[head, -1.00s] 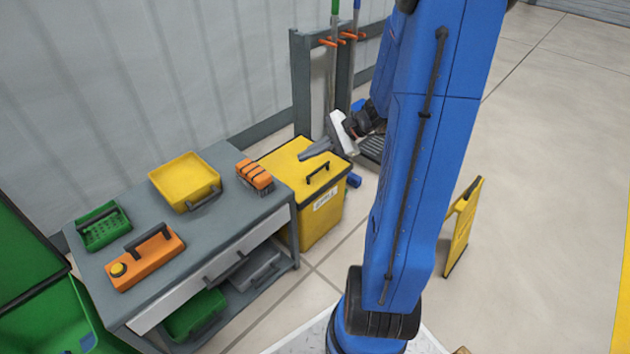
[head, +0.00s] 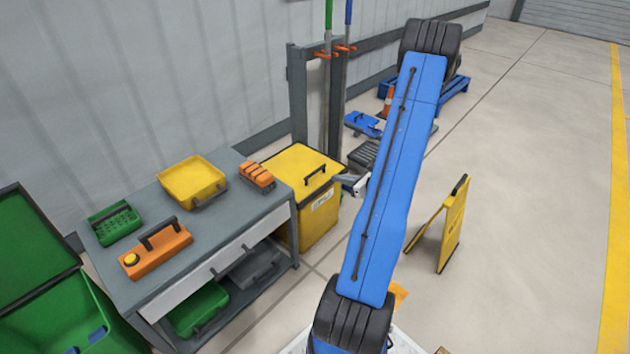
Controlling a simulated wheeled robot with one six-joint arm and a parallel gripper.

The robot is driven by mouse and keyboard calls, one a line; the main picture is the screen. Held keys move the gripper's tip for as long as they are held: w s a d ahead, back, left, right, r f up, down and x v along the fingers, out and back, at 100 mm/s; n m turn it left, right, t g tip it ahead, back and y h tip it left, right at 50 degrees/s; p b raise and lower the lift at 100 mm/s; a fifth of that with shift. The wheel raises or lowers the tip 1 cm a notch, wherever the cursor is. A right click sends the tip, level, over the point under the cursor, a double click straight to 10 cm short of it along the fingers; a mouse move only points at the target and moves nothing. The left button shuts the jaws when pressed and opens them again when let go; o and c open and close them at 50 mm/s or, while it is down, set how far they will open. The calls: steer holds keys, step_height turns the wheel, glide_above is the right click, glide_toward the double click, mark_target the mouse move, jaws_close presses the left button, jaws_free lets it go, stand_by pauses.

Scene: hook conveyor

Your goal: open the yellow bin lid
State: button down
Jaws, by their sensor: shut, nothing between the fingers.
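The yellow bin (head: 318,227) stands on the floor at the right end of the workbench, with a pale label on its front. Its yellow lid (head: 290,172) lies flat and closed on top, with a black handle (head: 315,173) near the right edge. My gripper (head: 342,182) shows small and grey beside the bin's right edge, just right of the handle and clear of it in the picture. It is shut and empty. My blue arm hides part of the wrist behind it. I cannot tell whether the gripper touches the lid rim.
The grey workbench (head: 235,210) left of the bin carries a yellow tray (head: 192,180), orange boxes and a green basket (head: 115,222). A grey rack (head: 300,100) with brooms stands behind the bin. A yellow floor sign (head: 452,225) stands at right. Floor farther right is clear.

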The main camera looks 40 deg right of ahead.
mark_target(323, 181)
steer(key=x, duration=0.6)
steer(key=f+x, duration=0.1)
steer(key=x, duration=0.2)
steer(key=shift+w+d+f, duration=0.1)
steer(key=shift+w+d, duration=0.15)
steer(key=shift+d, duration=0.05)
stand_by(0.3)
